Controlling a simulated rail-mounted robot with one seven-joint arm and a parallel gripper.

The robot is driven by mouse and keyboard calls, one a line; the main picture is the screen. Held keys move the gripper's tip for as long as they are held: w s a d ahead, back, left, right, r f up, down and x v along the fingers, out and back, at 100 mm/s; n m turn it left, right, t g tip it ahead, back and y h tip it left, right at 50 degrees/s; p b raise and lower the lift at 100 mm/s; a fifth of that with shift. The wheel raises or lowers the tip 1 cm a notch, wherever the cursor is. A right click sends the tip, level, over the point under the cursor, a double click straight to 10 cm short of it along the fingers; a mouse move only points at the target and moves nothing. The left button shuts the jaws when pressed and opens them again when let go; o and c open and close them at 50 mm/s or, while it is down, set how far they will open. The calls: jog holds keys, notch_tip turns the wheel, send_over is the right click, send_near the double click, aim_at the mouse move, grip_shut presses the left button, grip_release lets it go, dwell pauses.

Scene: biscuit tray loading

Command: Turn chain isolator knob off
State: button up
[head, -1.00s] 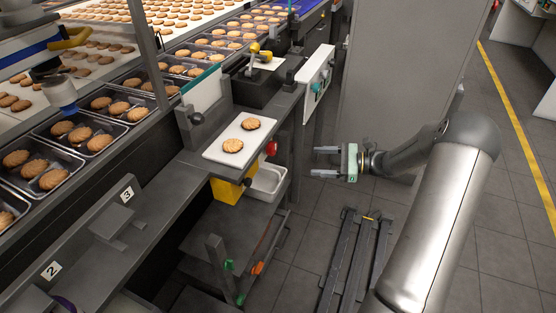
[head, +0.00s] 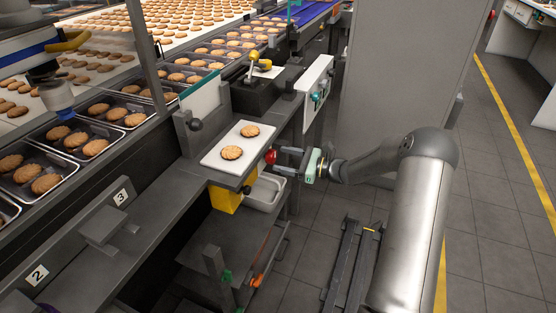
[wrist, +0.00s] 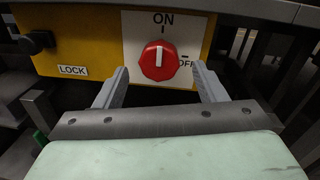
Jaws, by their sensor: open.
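The red isolator knob (wrist: 158,61) shows in the wrist view on a white label plate (wrist: 137,30) marked ON above and OFF at the right. Its white pointer line stands upright, toward ON. My gripper (wrist: 160,78) is open, one finger at lower left of the knob and one at lower right, with nothing between them held. The right finger partly covers the plate beside OFF. In the head view the red knob (head: 270,156) sits below the bench edge, and my gripper (head: 284,160) reaches it from the right. Whether the fingers touch the knob cannot be told.
A yellow panel (wrist: 75,40) carries a LOCK label (wrist: 72,71) and a black knob (wrist: 36,42). Above is a white board (head: 225,162) with two biscuits. A white bin (head: 264,192) stands below. The floor to the right is mostly clear.

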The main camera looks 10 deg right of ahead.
aim_at(270, 156)
jog(key=shift+x, duration=1.3)
jog(key=c, duration=1)
jog(key=shift+o, duration=0.2)
